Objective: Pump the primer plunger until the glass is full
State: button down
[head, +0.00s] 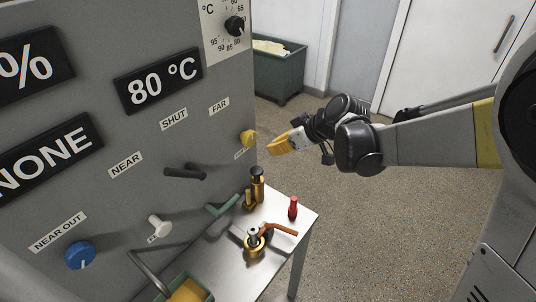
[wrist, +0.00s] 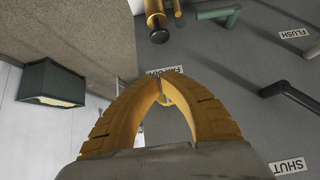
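A brass cylinder with a black top (head: 257,184), which looks like the primer plunger, stands upright at the back of the metal table, by the panel. In the wrist view its brass body and black end (wrist: 158,22) show at the top, beyond my fingertips. My gripper (head: 276,147) is in the air above and to the right of it, touching nothing. Its orange fingers (wrist: 165,76) arch together and look shut at the tips, with nothing between them. A yellow knob (head: 248,138) on the panel shows through the finger gap. I cannot make out the glass or its level.
The table (head: 220,272) also holds a brass fitting with an orange lever (head: 280,230) and a red bottle-like item (head: 293,208). A green handle (head: 222,206) and a dark handle (head: 184,173) stick out from the panel. A green bin (head: 278,72) stands behind; the floor right is clear.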

jog(key=b, duration=0.3)
send_over(259, 168)
notch_tip(259, 168, down, 7)
jog(key=shift+s+r, duration=0.15)
jog(key=shift+r, duration=0.05)
notch_tip(259, 168, down, 2)
jog(key=shift+f+b, duration=0.25)
jog(key=shift+b, duration=0.3)
jog(key=shift+f, duration=0.65)
